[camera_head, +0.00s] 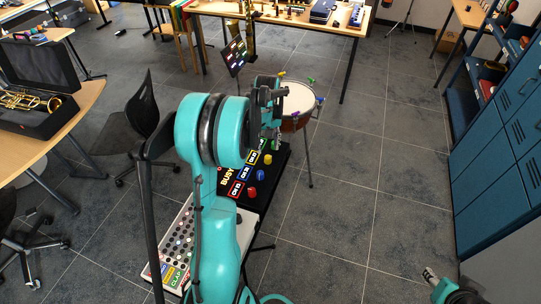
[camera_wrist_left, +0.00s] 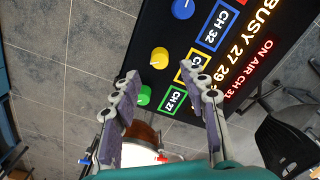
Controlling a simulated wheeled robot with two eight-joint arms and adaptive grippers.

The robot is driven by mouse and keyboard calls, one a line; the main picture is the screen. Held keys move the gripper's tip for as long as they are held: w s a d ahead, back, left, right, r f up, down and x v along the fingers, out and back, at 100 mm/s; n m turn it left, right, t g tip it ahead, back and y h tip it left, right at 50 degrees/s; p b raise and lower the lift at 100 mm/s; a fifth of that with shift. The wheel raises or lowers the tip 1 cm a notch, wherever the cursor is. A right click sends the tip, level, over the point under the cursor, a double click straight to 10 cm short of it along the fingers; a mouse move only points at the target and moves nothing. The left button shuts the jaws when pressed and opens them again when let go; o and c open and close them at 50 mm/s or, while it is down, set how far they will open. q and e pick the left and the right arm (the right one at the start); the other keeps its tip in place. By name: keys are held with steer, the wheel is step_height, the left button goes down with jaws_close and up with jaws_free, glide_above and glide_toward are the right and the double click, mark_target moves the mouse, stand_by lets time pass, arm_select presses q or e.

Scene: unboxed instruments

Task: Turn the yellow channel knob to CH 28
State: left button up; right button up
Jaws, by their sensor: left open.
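The yellow channel knob (camera_wrist_left: 159,58) is on a black panel, between a blue knob (camera_wrist_left: 182,9) and a green knob (camera_wrist_left: 144,95) in the left wrist view. In the head view the yellow knob (camera_head: 267,159) shows just below my left gripper (camera_head: 270,125). My left gripper (camera_wrist_left: 160,72) is open and empty, its fingertips on either side of the yellow knob in the wrist view; I see no contact. A finger partly covers the yellow-framed label (camera_wrist_left: 192,68), so its number is unreadable. A blue-framed label reads CH 32. My right gripper (camera_head: 432,277) shows small at lower right.
The panel's display (camera_wrist_left: 268,50) shows BUSY 27 29 and ON AIR CH 31. A red knob (camera_head: 253,192) is nearest on the panel. A drum (camera_head: 298,102) stands just beyond. A white pad controller (camera_head: 176,240) lies to the left. Open floor is to the right.

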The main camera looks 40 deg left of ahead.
mark_target(268, 157)
arm_select(q)
step_height(268, 157, down, 6)
steer(key=shift+f+b, duration=0.1)
steer(key=shift+b, duration=0.65)
jaws_close()
